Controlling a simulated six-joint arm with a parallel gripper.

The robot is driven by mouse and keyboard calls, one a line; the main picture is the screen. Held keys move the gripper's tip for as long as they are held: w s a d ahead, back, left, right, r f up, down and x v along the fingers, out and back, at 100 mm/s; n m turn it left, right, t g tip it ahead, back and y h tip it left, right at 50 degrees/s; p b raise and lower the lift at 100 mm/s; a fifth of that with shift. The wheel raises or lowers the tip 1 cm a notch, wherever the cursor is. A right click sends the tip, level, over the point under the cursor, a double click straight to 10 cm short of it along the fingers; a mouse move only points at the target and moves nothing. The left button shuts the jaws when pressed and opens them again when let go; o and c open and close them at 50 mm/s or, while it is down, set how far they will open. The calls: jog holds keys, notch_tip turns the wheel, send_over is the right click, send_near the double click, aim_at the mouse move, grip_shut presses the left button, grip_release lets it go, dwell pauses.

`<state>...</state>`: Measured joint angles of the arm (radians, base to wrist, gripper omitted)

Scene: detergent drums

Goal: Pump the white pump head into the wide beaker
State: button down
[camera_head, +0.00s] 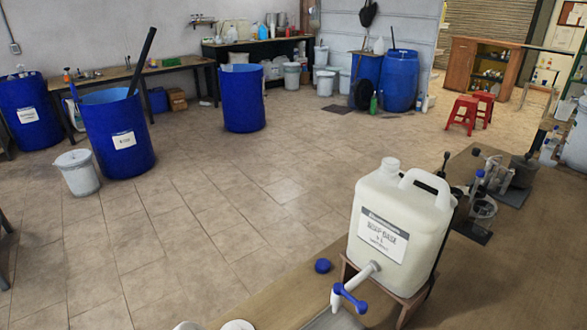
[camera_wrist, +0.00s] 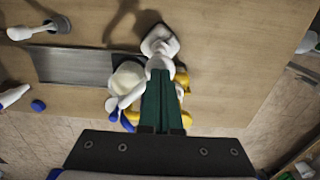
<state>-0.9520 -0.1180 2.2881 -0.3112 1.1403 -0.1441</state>
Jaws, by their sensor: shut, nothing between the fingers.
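In the wrist view, my gripper (camera_wrist: 160,74) has two dark green fingers shut together with nothing between them. A white pump head (camera_wrist: 160,42) shows right at the fingertips; whether they touch it cannot be told. Under and beside the fingers are a round white piece (camera_wrist: 127,78) and yellow parts (camera_wrist: 183,80), partly hidden by the fingers. Another white spout-like piece (camera_wrist: 40,29) lies at the upper left. I cannot make out the wide beaker for certain. My gripper does not show in the head view.
In the head view, a white jug (camera_head: 398,225) with a blue-handled tap (camera_head: 349,292) stands on a wooden stand at the bench edge, near a blue cap (camera_head: 322,265). Glassware (camera_head: 483,207) stands farther right. A grey plate (camera_wrist: 72,66) lies on the bench. Blue drums (camera_head: 117,135) stand behind.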

jog(key=shift+f, duration=2.2)
jog(key=shift+r, duration=2.85)
jog(key=shift+f, duration=0.1)
jog(key=shift+f, duration=2.75)
jog(key=shift+r, duration=2.85)
jog(key=shift+f, duration=0.1)
